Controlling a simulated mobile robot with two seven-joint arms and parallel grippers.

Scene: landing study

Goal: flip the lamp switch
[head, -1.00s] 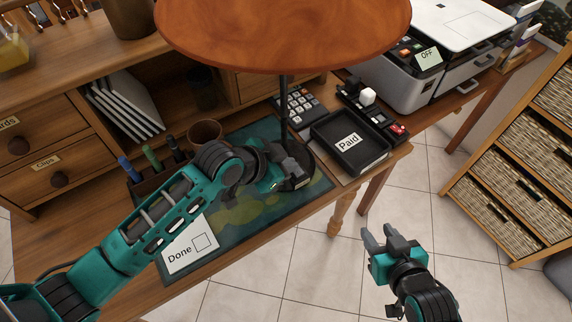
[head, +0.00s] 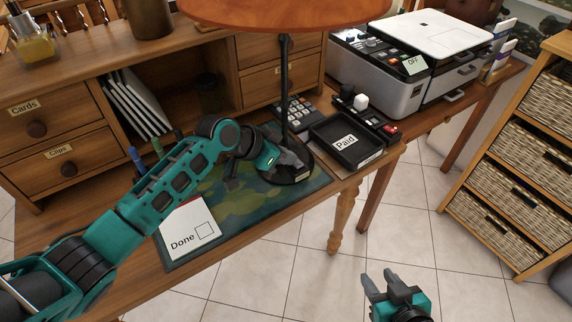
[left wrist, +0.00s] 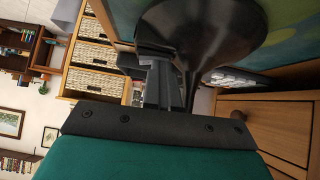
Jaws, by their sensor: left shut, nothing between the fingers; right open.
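The lamp has a wide orange-brown shade (head: 285,14), a thin black pole (head: 284,90) and a round black base (head: 308,164) on the green desk mat (head: 190,254). The base also shows in the left wrist view (left wrist: 230,35). My left gripper (head: 297,164) is shut and empty, its fingertips at the base near the pole; I cannot tell whether they touch it. In the left wrist view its fingers (left wrist: 155,50) overlap the base. A small pale label sits on the base's front edge. I cannot make out the switch. My right gripper (head: 378,277) is open, over the floor.
A black tray marked Paid (head: 335,156) and a calculator (head: 296,111) stand beside the lamp. A Done card (head: 188,228) lies on the mat's near left. Pens stand behind my left arm. A printer with an OFF label (head: 415,64) is at right.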

